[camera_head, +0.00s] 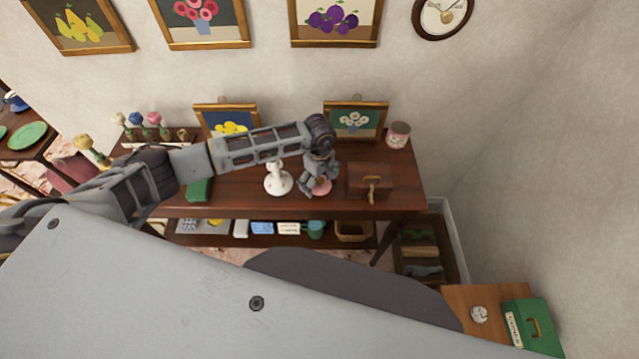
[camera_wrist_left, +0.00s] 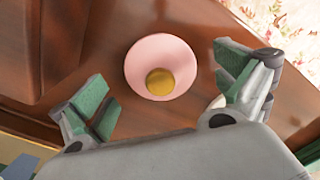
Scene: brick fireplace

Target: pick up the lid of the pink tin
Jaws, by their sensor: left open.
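A round pink lid (camera_wrist_left: 145,58) with a gold knob (camera_wrist_left: 160,82) lies on the dark wooden table, seen from above in the left wrist view. In the head view the pink piece (camera_head: 321,188) shows partly behind my left gripper (camera_head: 318,183). I cannot tell whether a tin body is under it. My left gripper (camera_wrist_left: 165,93) is open and empty, pointing down, with its green-padded fingers on either side of the lid and apart from it. A pink can with a pale label (camera_head: 398,135) stands at the table's back right. My right gripper is not in view.
A brown wooden box (camera_head: 366,184) with a gold clasp stands just right of my gripper. A white figurine-like object (camera_head: 278,183) stands close on the left. Framed pictures (camera_head: 356,120) lean behind. A green item (camera_head: 200,190) lies further left.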

